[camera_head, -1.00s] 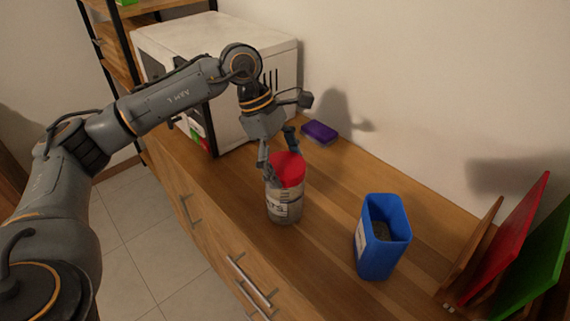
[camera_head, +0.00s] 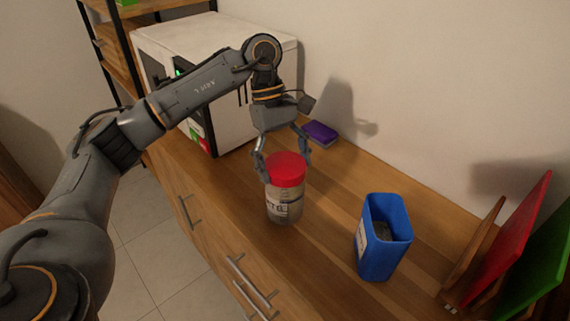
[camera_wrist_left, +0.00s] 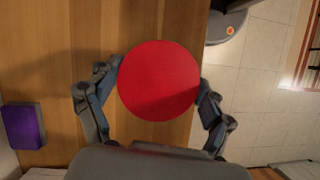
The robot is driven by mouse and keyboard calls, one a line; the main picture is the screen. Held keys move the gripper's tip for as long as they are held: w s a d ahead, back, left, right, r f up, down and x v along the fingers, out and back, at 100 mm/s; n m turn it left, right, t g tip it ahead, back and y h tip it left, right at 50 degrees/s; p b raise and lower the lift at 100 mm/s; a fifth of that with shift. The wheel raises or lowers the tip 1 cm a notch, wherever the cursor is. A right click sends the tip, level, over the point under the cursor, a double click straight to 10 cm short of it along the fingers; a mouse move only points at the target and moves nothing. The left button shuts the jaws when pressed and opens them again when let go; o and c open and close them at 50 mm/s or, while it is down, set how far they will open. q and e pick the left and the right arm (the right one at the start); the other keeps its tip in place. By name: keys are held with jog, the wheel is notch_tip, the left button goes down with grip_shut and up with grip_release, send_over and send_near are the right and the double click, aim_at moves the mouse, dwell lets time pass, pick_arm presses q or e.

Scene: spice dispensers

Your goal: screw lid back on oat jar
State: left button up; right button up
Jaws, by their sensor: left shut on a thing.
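The oat jar (camera_head: 288,205), clear with a pale label, stands upright on the wooden counter. The red lid (camera_head: 288,168) sits on top of the jar and looks level; its threads are hidden. My left gripper (camera_head: 284,165) points down over the jar, its two fingers shut on the lid from opposite sides. In the left wrist view, the round red lid (camera_wrist_left: 160,80) lies between the fingers (camera_wrist_left: 160,78) and hides the jar below it. My right gripper is not in view.
A blue open container (camera_head: 375,262) stands right of the jar. A purple sponge-like block (camera_head: 320,132) lies behind. A white appliance (camera_head: 215,45) stands at the back left. Upright red (camera_head: 508,240) and green (camera_head: 545,260) boards stand at the right. The counter's front edge is close to the jar.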

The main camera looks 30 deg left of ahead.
pick_arm(q)
jog(key=o, duration=1.3)
jog(key=shift+o, duration=0.2)
jog(key=shift+r, duration=0.1)
jog(key=v, duration=1.1)
jog(key=shift+w+r, duration=0.15)
jog(key=shift+r, duration=0.2)
jog(key=shift+a, duration=0.15)
